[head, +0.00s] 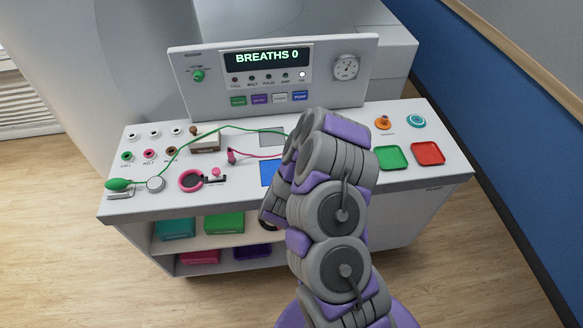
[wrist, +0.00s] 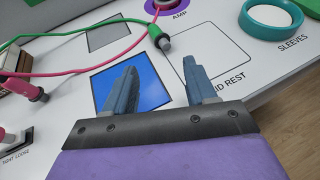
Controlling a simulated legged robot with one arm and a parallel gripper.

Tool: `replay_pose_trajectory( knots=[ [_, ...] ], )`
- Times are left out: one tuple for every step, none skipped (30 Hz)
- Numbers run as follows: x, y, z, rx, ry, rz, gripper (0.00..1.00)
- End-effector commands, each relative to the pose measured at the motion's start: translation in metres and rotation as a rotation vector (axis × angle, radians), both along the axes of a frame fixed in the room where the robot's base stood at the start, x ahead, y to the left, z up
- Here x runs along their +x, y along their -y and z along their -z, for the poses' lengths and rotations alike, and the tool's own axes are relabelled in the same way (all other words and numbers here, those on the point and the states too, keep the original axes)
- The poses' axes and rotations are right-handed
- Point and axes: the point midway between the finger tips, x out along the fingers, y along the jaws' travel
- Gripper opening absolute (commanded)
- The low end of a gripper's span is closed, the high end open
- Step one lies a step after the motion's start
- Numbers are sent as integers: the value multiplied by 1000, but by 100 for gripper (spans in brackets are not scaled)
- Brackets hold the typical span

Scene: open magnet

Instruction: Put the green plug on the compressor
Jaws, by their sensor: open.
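The green plug (wrist: 156,36) shows in the wrist view, with a grey tip, on the end of a green cord. It lies on the white worktop just beyond my fingertips, apart from them. My gripper (wrist: 160,63) is open and empty over the blue square. In the head view, my arm hides the plug and most of the gripper; the green cord (head: 225,127) runs toward it from a green bulb (head: 119,184). A green-ringed socket (head: 198,75) sits on the upright panel's left; its small label is unreadable, so I cannot tell which part is the compressor.
A pink cord (wrist: 100,73) with a pink plug (wrist: 33,92) lies left of my gripper. A teal ring (wrist: 272,15) is at the right. Green (head: 391,157) and red (head: 428,153) trays are on the right worktop. Several sockets line the left worktop.

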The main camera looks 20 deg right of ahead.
Motion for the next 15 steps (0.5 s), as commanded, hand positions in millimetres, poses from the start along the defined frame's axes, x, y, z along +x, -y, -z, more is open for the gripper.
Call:
replay_pose_trajectory(
  knots=[
    [-2, -2, -5, -1, -4, -2, 56],
    [-3, -3, -6, -1, -2, -2, 56],
    [-5, -4, -6, 0, -1, -3, 56],
    [-6, -5, -7, -1, -1, -3, 56],
    [-6, -5, -7, 0, 0, -3, 56],
    [-7, -6, -7, 0, 0, -3, 56],
    [-8, -6, -7, 1, 0, -4, 56],
    [-8, -7, -7, 0, 1, -4, 56],
    [-9, -7, -7, 0, 1, -4, 56],
    [-9, -8, -7, -1, -1, -6, 56],
    [-9, -9, -8, -2, -4, -10, 56],
    [-7, -11, -9, -3, -13, -23, 56],
    [-5, -14, -11, -6, -23, -37, 56],
    [-2, -18, -13, -10, -40, -59, 56],
    [2, -25, -16, -16, -71, -97, 56]
  ],
)
